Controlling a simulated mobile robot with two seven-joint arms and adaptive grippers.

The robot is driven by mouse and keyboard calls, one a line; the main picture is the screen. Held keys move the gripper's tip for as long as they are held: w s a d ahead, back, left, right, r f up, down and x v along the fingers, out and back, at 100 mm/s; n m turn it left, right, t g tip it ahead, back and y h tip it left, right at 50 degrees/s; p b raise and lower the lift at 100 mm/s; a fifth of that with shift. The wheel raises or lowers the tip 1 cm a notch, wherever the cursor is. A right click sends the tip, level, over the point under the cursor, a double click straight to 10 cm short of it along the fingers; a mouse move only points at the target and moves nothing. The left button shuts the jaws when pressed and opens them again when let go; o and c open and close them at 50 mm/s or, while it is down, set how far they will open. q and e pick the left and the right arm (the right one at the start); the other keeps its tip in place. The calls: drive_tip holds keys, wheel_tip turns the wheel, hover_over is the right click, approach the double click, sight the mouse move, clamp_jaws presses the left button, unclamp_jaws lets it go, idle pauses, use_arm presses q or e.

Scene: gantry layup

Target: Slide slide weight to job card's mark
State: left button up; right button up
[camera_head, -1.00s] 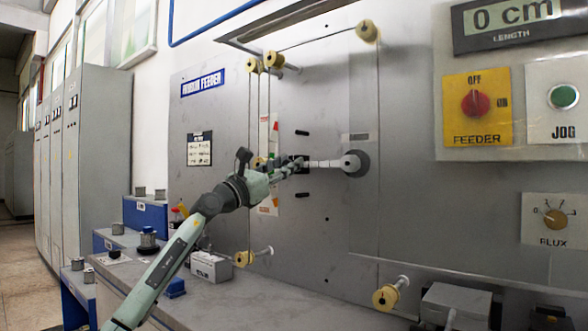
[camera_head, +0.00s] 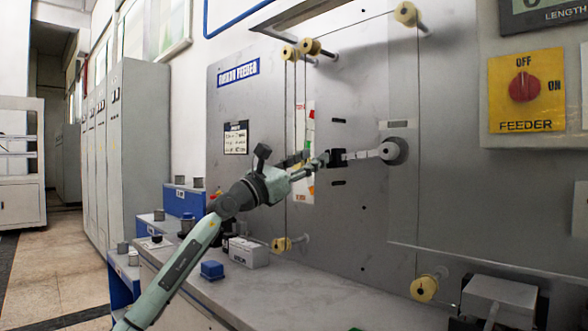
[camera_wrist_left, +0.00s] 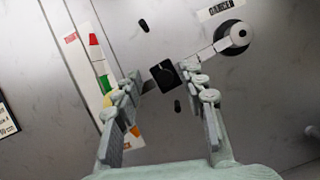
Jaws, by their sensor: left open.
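The slide weight is a small black block (camera_head: 336,158) on a pale arm (camera_head: 363,154) that runs left from a round pivot hub (camera_head: 394,151) on the grey panel. My right gripper is not in view.
A strip with red, green and yellow marks (camera_wrist_left: 104,70) lies behind the left finger. Yellow rollers (camera_head: 310,47) with a line stand out from the panel. A bench (camera_head: 290,292) with a white box (camera_head: 248,252) and blue block (camera_head: 212,270) lies below. The feeder switch (camera_head: 524,87) is at right.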

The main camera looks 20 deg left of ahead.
use_arm(q)
drive_tip(key=v, duration=0.6)
drive_tip(key=shift+s, duration=0.35)
drive_tip(key=shift+a+f, duration=0.1)
drive_tip(key=shift+f, duration=0.1)
